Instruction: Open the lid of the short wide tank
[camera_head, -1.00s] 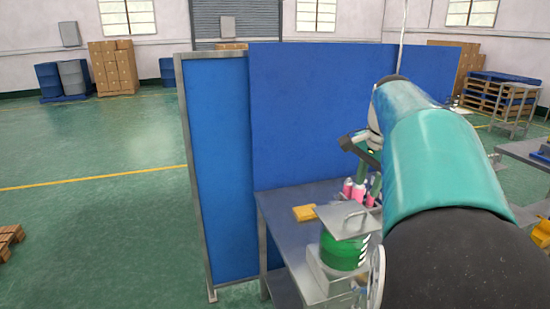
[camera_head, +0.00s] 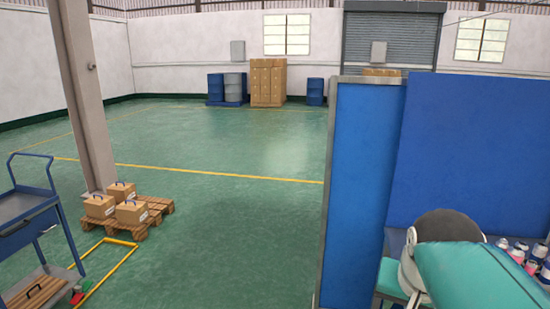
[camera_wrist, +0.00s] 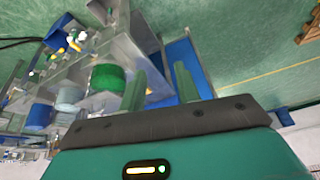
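A short, wide tank with green contents (camera_wrist: 108,78) shows in the wrist view, left of my fingers; that picture is tilted and looks upside down. I cannot tell from it whether the lid is open or closed. My gripper (camera_wrist: 160,85) has its two green fingers apart with nothing between them. It looks clear of the tank. In the head view, the tank and my gripper are out of sight, and only my arm shows at the lower right.
Blue partition panels (camera_head: 362,180) stand at the right, with small pink and white cans (camera_head: 517,252) beside my arm. A pillar (camera_head: 88,100), cartons on a pallet (camera_head: 130,212) and a blue trolley (camera_head: 28,205) are at left. Green floor between is clear.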

